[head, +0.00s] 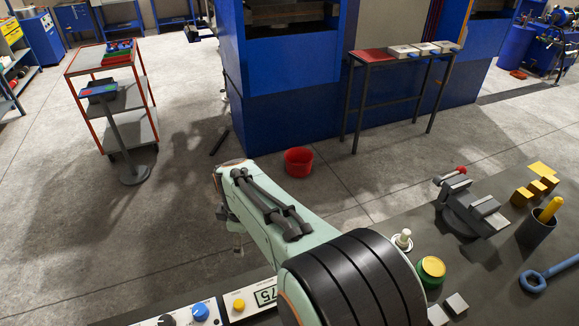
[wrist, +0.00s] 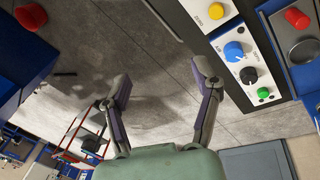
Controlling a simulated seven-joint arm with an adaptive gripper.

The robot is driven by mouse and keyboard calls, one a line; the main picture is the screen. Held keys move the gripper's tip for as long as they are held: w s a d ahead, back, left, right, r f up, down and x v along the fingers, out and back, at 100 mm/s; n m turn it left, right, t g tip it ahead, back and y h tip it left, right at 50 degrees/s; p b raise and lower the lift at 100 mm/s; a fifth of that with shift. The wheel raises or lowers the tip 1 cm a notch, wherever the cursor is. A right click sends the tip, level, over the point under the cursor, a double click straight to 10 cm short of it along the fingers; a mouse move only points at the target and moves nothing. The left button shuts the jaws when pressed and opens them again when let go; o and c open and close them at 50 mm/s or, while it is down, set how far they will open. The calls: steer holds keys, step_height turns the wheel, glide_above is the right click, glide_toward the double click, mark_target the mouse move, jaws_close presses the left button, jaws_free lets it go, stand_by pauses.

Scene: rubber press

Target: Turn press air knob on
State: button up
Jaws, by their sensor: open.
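The control panel (wrist: 215,24) carries a blue round knob (wrist: 234,51) with a white pointer mark; a small label beside it looks like "AIR". The same blue knob (head: 200,312) shows at the bottom edge of the head view. A black knob (wrist: 248,75) sits beside it. My gripper (wrist: 162,82) is open and empty, fingers spread wide over the floor. In the wrist view the panel knobs lie to the right of the right finger, apart from it. In the head view only a small part of my gripper shows below my arm.
The panel also has a yellow button (wrist: 216,11) and a green button (wrist: 264,92). A red button (wrist: 296,17) sits on the adjacent box. In the head view, a vise (head: 470,208) and a green-and-yellow can (head: 431,270) stand on the dark bench right of my arm.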

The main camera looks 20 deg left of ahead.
mark_target(199, 309)
steer(key=s+a+f+n, duration=0.1)
steer(key=s+a+f, duration=0.1)
steer(key=s+f, duration=0.1)
steer(key=s+a+f+n+g+h, duration=0.1)
steer(key=s+a+f, duration=0.1)
steer(key=s, duration=0.3)
steer(key=s+a+f+n, duration=0.1)
steer(key=s+a+f, duration=0.1)
steer(key=s+f, duration=0.2)
steer(key=shift+a+f+g, duration=0.3)
steer(key=shift+f, duration=0.15)
steer(key=f, duration=0.6)
steer(key=shift+w+f, duration=0.15)
steer(key=shift+w, duration=0.1)
steer(key=shift+c, duration=0.3)
jaws_close()
